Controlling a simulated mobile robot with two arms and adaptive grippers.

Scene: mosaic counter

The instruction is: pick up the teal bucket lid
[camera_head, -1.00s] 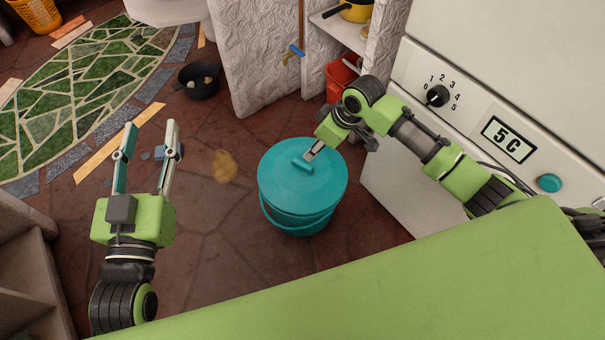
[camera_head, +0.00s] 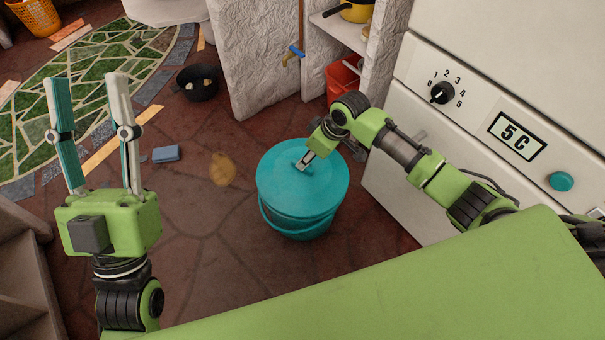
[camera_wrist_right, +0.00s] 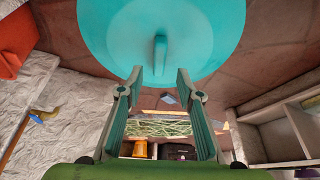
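The teal bucket lid (camera_head: 320,189) sits on the teal bucket (camera_head: 297,228) on the floor, with a small raised bar handle on top. The lid also fills the top of the right wrist view (camera_wrist_right: 110,25), where its handle (camera_wrist_right: 160,50) shows upright in the middle. My right gripper (camera_wrist_right: 159,73) is open, one finger on each side of the handle in that view; I cannot tell if they touch it. In the head view, the right gripper (camera_head: 303,163) is over the handle and partly hides it. My left gripper (camera_head: 87,78) is open and empty, left of the bucket.
A white appliance (camera_head: 440,130) with a knob and a display stands at the right. A black pot (camera_head: 198,84), a blue block (camera_head: 166,153) and a tan patch (camera_head: 222,169) are on the floor. A red bin (camera_head: 341,80) is behind the right arm. Shelves (camera_head: 25,270) stand at the left.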

